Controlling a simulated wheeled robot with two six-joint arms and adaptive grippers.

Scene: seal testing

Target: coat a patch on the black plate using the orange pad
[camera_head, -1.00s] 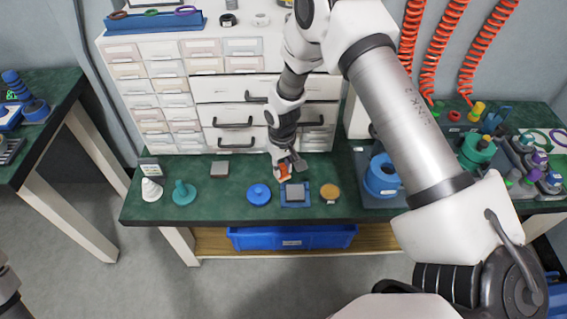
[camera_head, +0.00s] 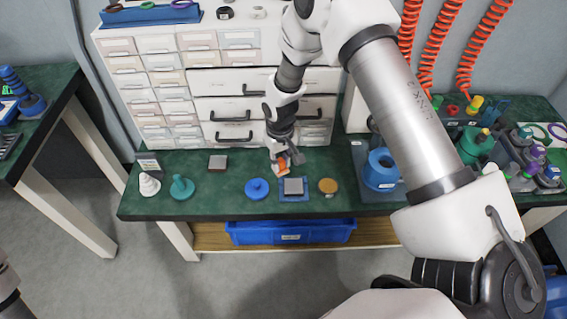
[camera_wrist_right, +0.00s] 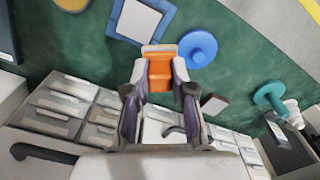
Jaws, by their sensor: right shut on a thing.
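My right gripper (camera_wrist_right: 158,92) is shut on the orange pad (camera_wrist_right: 160,72), which has a pale end and sits between the fingertips. In the head view the pad (camera_head: 281,166) is over the green bench, just behind a blue-framed square plate (camera_head: 284,197) with a grey middle. That plate also shows in the wrist view (camera_wrist_right: 121,33). I cannot tell which one is the black plate. My left gripper is out of view.
A blue disc (camera_head: 257,188) and a tan round piece (camera_head: 328,186) flank the framed plate. A teal knob (camera_head: 182,187) and a white cone (camera_head: 149,184) stand at the left. A drawer cabinet (camera_head: 230,82) rises behind. Bare bench shows between the dark plate and blue disc.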

